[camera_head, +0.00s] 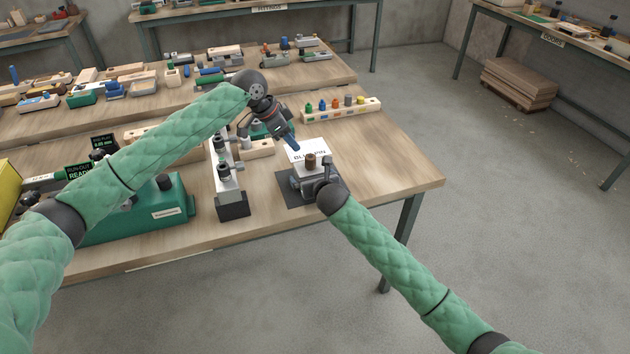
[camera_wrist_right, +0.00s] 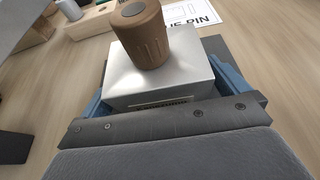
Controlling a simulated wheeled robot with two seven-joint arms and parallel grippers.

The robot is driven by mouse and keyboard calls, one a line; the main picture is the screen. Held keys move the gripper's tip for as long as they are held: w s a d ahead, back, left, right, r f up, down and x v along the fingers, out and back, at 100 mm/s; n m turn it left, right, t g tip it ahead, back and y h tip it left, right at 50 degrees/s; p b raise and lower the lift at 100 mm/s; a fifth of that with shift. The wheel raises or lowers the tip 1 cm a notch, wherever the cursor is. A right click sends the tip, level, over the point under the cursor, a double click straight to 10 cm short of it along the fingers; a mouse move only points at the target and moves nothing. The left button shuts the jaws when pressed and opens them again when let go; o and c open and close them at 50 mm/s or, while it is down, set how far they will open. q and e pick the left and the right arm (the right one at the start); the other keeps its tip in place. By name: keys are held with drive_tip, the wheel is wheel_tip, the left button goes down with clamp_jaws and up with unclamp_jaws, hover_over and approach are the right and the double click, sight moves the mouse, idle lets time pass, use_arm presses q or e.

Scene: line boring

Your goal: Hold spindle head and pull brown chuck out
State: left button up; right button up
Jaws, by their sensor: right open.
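The spindle head is a silver-grey block (camera_wrist_right: 158,85) on a dark mat at the right of the bench. It also shows in the head view (camera_head: 299,180), partly hidden by my right gripper. The brown chuck (camera_wrist_right: 145,35) stands upright on its top; it also shows in the head view (camera_head: 311,160). My right gripper (camera_wrist_right: 162,76) is open, with a blue finger on either side of the block; I cannot tell if they touch it. My left gripper (camera_head: 291,143) is above and left of the chuck, apart from it, its blue fingertips pointing down; its opening is unclear.
A white "BLUE PIN" card (camera_head: 308,149) lies behind the block. A wooden rack of coloured pins (camera_head: 341,107) stands farther back. A grey upright fixture (camera_head: 230,180) and a green machine (camera_head: 150,212) stand to the left. The bench's right end is clear.

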drive_tip(key=shift+w+a+f, duration=0.15)
drive_tip(key=shift+w+f, duration=0.05)
drive_tip(key=shift+w, duration=0.3)
drive_tip(key=c, duration=1.6)
drive_tip(key=o, duration=0.9)
drive_tip(key=shift+c, duration=1.5)
